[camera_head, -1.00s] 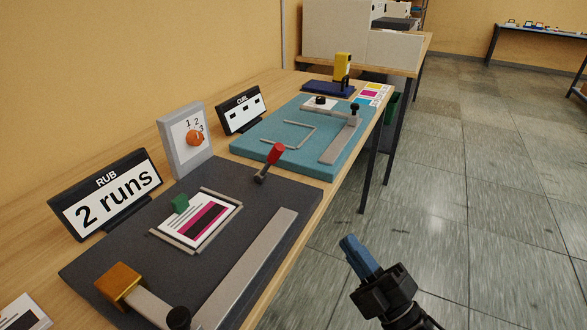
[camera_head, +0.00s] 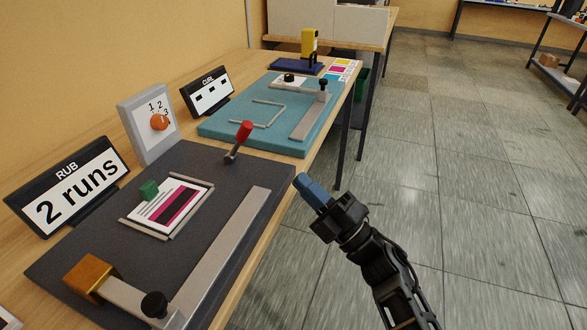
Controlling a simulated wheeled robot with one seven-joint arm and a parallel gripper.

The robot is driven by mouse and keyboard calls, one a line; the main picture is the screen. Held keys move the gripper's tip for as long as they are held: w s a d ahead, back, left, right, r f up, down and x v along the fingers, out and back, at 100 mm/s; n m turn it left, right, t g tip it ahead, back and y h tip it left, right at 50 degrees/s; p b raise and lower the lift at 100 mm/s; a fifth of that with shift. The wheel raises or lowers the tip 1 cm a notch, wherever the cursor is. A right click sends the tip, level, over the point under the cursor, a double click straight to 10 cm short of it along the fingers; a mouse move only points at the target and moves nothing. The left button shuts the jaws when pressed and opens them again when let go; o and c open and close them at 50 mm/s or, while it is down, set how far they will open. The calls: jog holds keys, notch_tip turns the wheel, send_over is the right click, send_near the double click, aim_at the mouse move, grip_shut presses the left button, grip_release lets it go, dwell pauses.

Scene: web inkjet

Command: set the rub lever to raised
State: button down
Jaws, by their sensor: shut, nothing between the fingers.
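The rub lever (camera_head: 238,142) has a red grip on a short grey stem. It stands at the far right corner of the dark rub board (camera_head: 90,235), tilted up and to the right. The sign reading "RUB 2 runs" (camera_head: 70,187) stands behind the board's left side. My gripper (camera_head: 308,188), with blue fingers, is shut and empty. It is in the air beyond the table's front edge, to the right of and below the lever in the picture, apart from it.
A printed card with a green block (camera_head: 149,190) lies in a frame on the board. A metal bar (camera_head: 225,252), a brass block (camera_head: 90,275) and a black knob (camera_head: 154,304) are near. A dial box (camera_head: 148,130) and teal board (camera_head: 220,122) stand behind.

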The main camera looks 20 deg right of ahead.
aim_at(251, 130)
jog(key=p+x, duration=0.2)
jog(key=x, duration=1)
jog(key=shift+w+a+r, duration=0.15)
jog(key=shift+r, duration=0.2)
jog(key=shift+w+a+r+g+p, duration=0.15)
jog(key=shift+r+g+p, duration=0.3)
jog(key=shift+p, duration=0.6)
jog(key=w+a+r+b, duration=0.1)
jog(key=w+a+r, duration=0.1)
jog(key=w+a, duration=0.4)
jog(key=shift+w+a+r+n+g+h, duration=0.3)
jog(key=shift+w+a+r+g, duration=0.1)
jog(key=shift+a, duration=0.75)
